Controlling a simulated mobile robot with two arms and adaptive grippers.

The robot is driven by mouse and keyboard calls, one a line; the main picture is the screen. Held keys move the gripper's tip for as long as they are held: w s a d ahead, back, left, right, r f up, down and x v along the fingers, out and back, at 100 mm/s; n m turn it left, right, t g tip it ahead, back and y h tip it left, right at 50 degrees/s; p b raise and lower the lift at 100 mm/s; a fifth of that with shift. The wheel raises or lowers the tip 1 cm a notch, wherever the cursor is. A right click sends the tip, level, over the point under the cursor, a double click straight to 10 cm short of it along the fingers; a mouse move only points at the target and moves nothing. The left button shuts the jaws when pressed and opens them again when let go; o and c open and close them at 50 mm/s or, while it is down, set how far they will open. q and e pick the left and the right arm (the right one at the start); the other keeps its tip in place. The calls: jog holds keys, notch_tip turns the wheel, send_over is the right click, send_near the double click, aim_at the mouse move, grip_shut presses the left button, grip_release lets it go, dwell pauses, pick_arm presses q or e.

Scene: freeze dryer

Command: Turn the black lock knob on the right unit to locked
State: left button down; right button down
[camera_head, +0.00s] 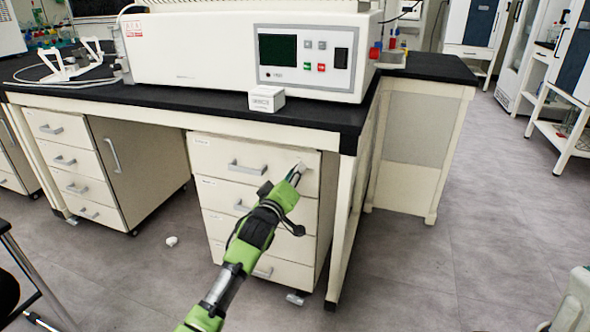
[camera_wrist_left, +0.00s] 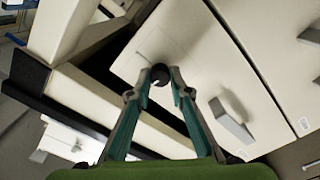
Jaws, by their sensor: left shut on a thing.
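The right drawer unit (camera_head: 226,190) stands under the bench, all its drawers closed. The black lock knob (camera_wrist_left: 160,73) is on its top drawer front, near the upper corner, in the left wrist view. A small pale mark shows on the knob. My left gripper (camera_head: 295,173) reaches the top drawer's upper right corner. In the left wrist view its fingertips (camera_wrist_left: 160,80) are closed on the knob, one on each side. In the head view the knob is mostly hidden by the fingers. My right gripper is in neither view.
The black bench top (camera_head: 200,108) overhangs the drawers, with a bench leg (camera_head: 340,225) close right of my gripper. A drawer handle (camera_head: 247,168) sticks out to the left. A small white box (camera_head: 266,98) sits on the bench edge.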

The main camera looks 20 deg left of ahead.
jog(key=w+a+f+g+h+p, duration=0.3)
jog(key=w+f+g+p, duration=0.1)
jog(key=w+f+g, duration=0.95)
pick_arm(q)
jog(key=shift+d+m+p, duration=0.1)
jog(key=shift+m+p, duration=2.05)
jog(key=shift+m, duration=5.95)
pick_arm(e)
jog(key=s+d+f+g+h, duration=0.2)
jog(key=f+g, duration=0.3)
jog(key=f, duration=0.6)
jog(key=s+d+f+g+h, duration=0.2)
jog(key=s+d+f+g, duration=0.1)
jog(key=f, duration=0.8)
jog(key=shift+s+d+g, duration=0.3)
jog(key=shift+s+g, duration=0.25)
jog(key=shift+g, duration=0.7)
pick_arm(q)
jog(key=c, duration=1.8)
grip_release()
jog(key=shift+c, duration=0.2)
